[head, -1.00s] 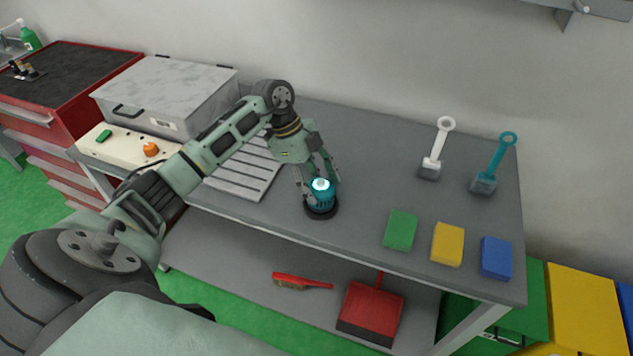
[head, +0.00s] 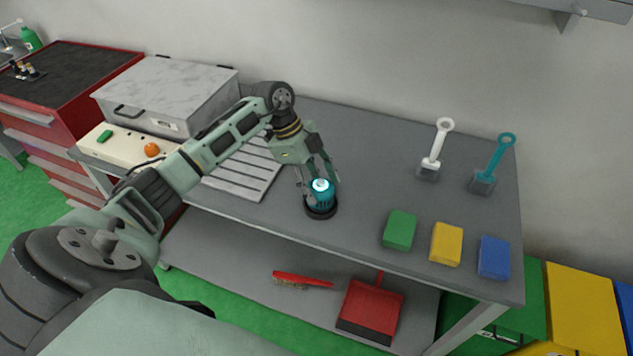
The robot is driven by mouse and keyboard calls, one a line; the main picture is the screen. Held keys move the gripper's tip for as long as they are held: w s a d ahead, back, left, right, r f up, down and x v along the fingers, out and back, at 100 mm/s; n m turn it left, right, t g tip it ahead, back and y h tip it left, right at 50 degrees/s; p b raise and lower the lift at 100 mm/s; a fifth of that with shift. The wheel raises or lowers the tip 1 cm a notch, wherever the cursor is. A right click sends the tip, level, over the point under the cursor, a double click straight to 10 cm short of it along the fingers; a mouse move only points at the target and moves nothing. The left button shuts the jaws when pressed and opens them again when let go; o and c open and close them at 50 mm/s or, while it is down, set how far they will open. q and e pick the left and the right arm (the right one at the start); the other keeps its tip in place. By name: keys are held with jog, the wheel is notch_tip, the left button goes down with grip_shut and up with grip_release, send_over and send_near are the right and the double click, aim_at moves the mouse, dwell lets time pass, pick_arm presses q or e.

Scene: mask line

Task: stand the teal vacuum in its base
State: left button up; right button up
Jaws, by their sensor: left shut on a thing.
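The teal vacuum (head: 322,199) is a short teal cylinder with a pale round top, near the front edge of the grey bench in the head view. It stands about upright over its base (head: 320,216), a round black ring on the bench top. Whether its bottom is fully down inside the ring is hard to tell. My left gripper (head: 320,187) points down from above, its fingers shut on the sides of the teal vacuum. The fingers hide part of its sides. My right gripper is not in view.
Green (head: 400,229), yellow (head: 446,244) and blue (head: 494,258) blocks lie to the right. A white scoop (head: 436,154) and a teal scoop (head: 491,166) are behind them. A slatted grey panel (head: 240,175) lies left. The bench between vacuum and scoops is clear.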

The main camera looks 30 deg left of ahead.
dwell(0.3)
pick_arm(q)
jog(key=shift+f+b, duration=0.35)
jog(key=shift+f, duration=0.25)
jog(key=o, duration=1)
jog(key=shift+c, duration=0.2)
jog(key=p+v, duration=0.3)
jog(key=shift+a+r, duration=0.15)
jog(key=shift+r, duration=0.25)
jog(key=p+v, duration=0.5)
jog(key=v, duration=0.2)
